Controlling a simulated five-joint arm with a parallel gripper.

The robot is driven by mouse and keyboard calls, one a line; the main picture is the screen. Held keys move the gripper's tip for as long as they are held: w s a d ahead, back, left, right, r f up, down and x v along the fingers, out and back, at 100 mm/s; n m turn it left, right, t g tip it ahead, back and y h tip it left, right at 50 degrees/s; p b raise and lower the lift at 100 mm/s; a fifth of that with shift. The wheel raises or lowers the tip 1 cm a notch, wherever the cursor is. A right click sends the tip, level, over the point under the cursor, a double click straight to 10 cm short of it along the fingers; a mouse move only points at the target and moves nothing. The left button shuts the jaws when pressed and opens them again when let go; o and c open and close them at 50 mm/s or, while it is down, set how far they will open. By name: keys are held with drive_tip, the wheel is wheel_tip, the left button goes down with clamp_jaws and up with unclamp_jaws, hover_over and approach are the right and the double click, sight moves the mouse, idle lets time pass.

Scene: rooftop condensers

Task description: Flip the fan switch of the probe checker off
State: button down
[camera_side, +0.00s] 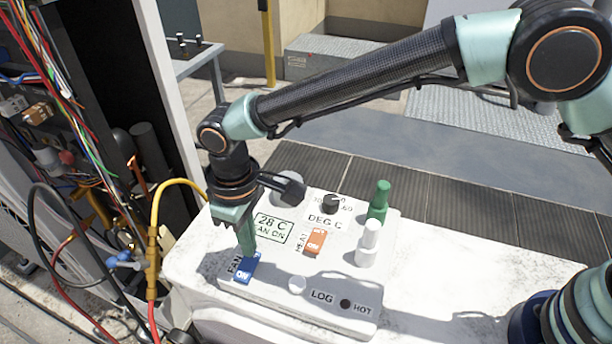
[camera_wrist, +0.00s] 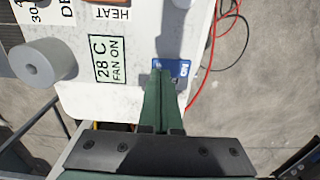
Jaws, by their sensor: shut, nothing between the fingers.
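The probe checker (camera_side: 330,284) is a white box lying on a pale worktop. Its blue fan switch (camera_side: 246,268) sits at the panel's left corner, with "ON" showing on its near end. The display (camera_side: 272,228) reads "28 C FAN ON"; it also shows in the wrist view (camera_wrist: 108,59). My gripper (camera_side: 248,252) is shut and empty, with its green fingertips right at the far end of the blue switch. In the wrist view the fingertips (camera_wrist: 162,74) overlap the switch (camera_wrist: 180,68) and hide part of it. I cannot tell whether they touch it.
An orange heat switch (camera_side: 315,241), a black knob (camera_side: 330,203), a green probe (camera_side: 379,200) and a white peg (camera_side: 369,243) stand on the checker's panel. An open cabinet with loose wires (camera_side: 70,130) is at the left. The worktop (camera_side: 470,270) is clear to the right.

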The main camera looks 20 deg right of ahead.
drive_tip(key=shift+f, duration=0.85)
idle(0.3)
drive_tip(key=shift+r, duration=3.55)
drive_tip(key=w+d+r+m+t+y, duration=0.1)
drive_tip(key=w+d+r+m, duration=0.1)
drive_tip(key=d+r, duration=0.65)
drive_tip(key=w+d+r+m+t, duration=0.15)
drive_tip(key=d+r, duration=0.25)
drive_tip(key=d, duration=0.9)
drive_tip(key=s+d+m+t, duration=0.1)
drive_tip(key=s+d+m, duration=0.1)
drive_tip(key=s+d, duration=0.3)
drive_tip(key=s+d+m+t+h, duration=0.1)
drive_tip(key=s+d, duration=0.4)
drive_tip(key=d, duration=0.7)
drive_tip(key=shift+s+d+r+m+t, duration=0.2)
drive_tip(key=shift+m+t, duration=0.35)
drive_tip(key=shift+m, duration=0.7)
